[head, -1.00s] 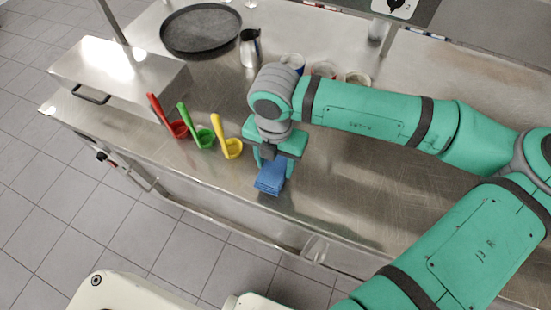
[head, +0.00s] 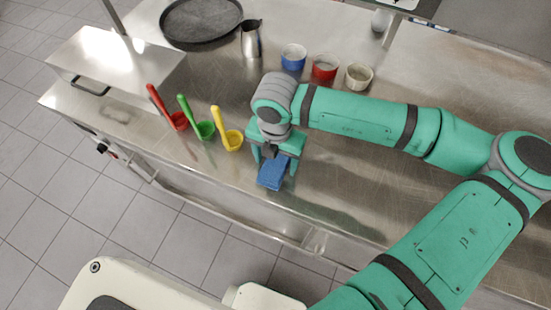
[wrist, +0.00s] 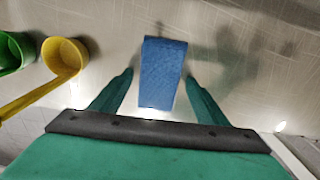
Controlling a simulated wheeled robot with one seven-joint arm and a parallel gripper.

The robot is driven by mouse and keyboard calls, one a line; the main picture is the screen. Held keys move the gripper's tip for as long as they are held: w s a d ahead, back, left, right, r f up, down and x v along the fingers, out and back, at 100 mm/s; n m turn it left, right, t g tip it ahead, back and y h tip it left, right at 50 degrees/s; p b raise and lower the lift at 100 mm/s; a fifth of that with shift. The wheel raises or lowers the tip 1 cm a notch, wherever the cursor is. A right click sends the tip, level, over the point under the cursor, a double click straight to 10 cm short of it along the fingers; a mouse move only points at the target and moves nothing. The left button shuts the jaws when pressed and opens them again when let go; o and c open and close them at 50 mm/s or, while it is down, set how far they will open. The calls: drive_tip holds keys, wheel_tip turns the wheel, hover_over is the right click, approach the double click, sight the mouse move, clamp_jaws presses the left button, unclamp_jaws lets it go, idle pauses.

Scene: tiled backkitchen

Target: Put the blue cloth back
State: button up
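The blue cloth (head: 270,175) is a small folded rectangle near the front edge of the steel counter, right of the yellow ladle. It appears to lie on the counter. My gripper (head: 275,166) is right above it, pointing down, with its fingers apart on either side. In the wrist view the cloth (wrist: 163,72) sits between the open fingertips (wrist: 158,78), with a visible gap on each side. The cloth's rear part is hidden by the gripper in the head view.
Blue (head: 293,57), red (head: 324,68) and cream (head: 358,77) cups, a steel jug (head: 250,40) and a dark round tray (head: 201,20) are behind. A steel box (head: 115,65) is at left.

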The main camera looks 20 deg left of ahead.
sight(276, 163)
drive_tip(key=shift+r, duration=0.1)
drive_tip(key=shift+w+r, duration=0.1)
drive_tip(key=shift+r, duration=0.2)
wheel_tip(276, 163, up, 12)
drive_tip(key=shift+f, duration=0.25)
idle(0.6)
